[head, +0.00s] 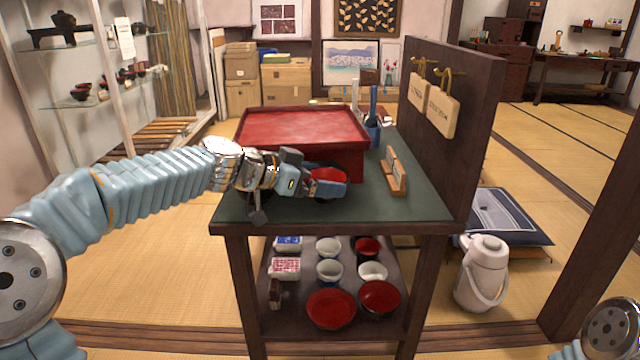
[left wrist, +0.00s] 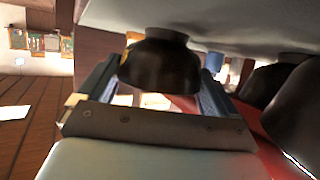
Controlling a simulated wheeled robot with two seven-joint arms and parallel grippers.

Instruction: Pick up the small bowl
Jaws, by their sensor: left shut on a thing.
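The small bowl (head: 328,174) is dark outside and red inside. In the head view it sits at my left gripper (head: 322,186), over the green tabletop in front of the red tray, and is partly covered by the fingers. In the left wrist view the bowl (left wrist: 158,66) is between the two fingers of the left gripper (left wrist: 157,88), which is shut on it. Its foot is close to the tabletop; I cannot tell whether it touches. My right gripper is out of view.
The red tray (head: 300,125) stands at the back of the table (head: 400,216). A wooden card stand (head: 396,180) and a blue cup (head: 373,131) are to the right, before a dark panel (head: 478,130). Other dark bowls (left wrist: 294,105) are close beside the gripper. The shelf below holds several bowls.

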